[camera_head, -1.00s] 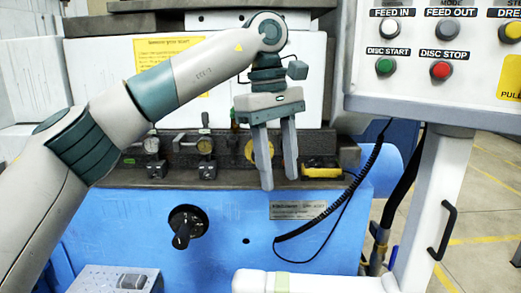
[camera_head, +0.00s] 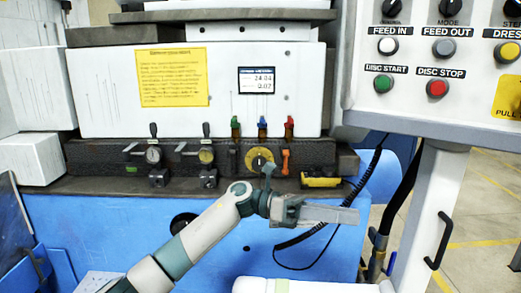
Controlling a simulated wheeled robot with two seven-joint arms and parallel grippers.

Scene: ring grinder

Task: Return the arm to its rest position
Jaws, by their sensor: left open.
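My left arm comes in from the bottom left and reaches across the front of the blue machine base. My left gripper (camera_head: 352,214) points to the right in front of the blue panel, below the ledge. Its fingers are seen edge-on and overlap; nothing shows between them, and it is open and empty. My right gripper is not in view.
The grinder's ledge carries gauges (camera_head: 153,155), coloured levers (camera_head: 263,128) and a yellow device (camera_head: 321,181) with a coiled black cable. A control box (camera_head: 440,60) with buttons hangs at the upper right on a white post (camera_head: 435,200). Floor shows at the right.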

